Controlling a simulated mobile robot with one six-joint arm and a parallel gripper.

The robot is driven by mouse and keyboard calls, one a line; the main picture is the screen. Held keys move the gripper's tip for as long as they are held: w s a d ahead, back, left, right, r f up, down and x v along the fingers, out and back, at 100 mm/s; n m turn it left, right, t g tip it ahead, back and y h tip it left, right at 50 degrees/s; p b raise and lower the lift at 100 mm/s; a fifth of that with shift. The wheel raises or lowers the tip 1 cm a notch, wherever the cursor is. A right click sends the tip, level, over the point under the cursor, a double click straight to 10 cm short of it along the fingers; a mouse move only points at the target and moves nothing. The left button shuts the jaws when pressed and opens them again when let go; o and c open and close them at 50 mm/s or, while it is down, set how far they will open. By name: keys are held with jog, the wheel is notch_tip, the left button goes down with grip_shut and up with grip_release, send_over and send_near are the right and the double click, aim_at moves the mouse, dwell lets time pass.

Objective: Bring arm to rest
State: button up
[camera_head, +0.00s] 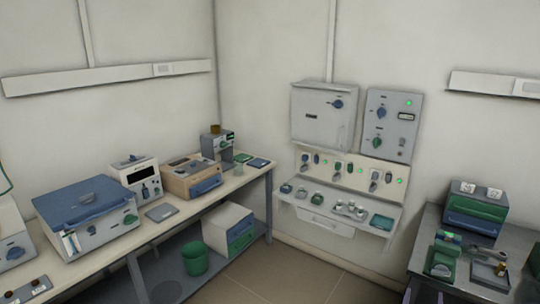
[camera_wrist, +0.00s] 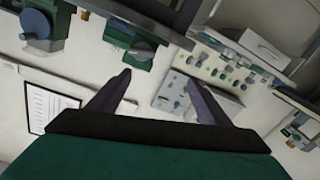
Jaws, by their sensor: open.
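My gripper (camera_wrist: 160,90) shows in the wrist view, with its two dark fingers spread apart and nothing between them. The wrist view is tilted, with a pale wall and blurred equipment beyond the fingers. A grey wall cabinet (camera_head: 323,116) and a control panel with green lights (camera_head: 391,124) hang on the back wall in the head view. A panel with knobs also shows in the wrist view (camera_wrist: 203,85), right of centre.
A long bench (camera_head: 151,229) runs along the left wall with several instruments, among them a blue-lidded box (camera_head: 85,205). A green bin (camera_head: 195,258) stands beneath it. A dark table (camera_head: 424,243) stands at the right with a green-fronted unit (camera_head: 475,208). The floor (camera_head: 295,278) between is clear.

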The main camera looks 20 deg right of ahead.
jog(key=w+a+f+n+t+y+b, duration=0.1)
jog(key=w+a+f+n+y, duration=0.2)
jog(key=w+a, duration=0.6)
jog(key=w+a+f+n+t+y+b, duration=0.1)
jog(key=w+a+f+t+y, duration=0.15)
jog(key=w+a+f, duration=0.6)
jog(key=a+f+n+g+y, duration=0.15)
jog(key=a+f, duration=0.25)
jog(key=a, duration=0.4)
jog(key=a+f+g+y+b, duration=0.1)
jog(key=a+f+g+y, duration=0.1)
jog(key=a+f, duration=0.35)
jog(key=a+f+n+g+y, duration=0.1)
jog(key=a+f+y, duration=0.1)
jog(key=a, duration=0.8)
jog(key=s+a+f+n+g+y, duration=0.25)
jog(key=s+a+f+g, duration=0.45)
jog(key=s+a+f, duration=0.55)
jog(key=s+a+r+m+g, duration=0.1)
jog(key=s+g, duration=0.8)
jog(key=s, duration=1)
jog(key=shift+s+a+r+m+b, duration=0.2)
jog(key=shift+a+r+m+b, duration=0.1)
jog(key=shift+a+m+b, duration=0.2)
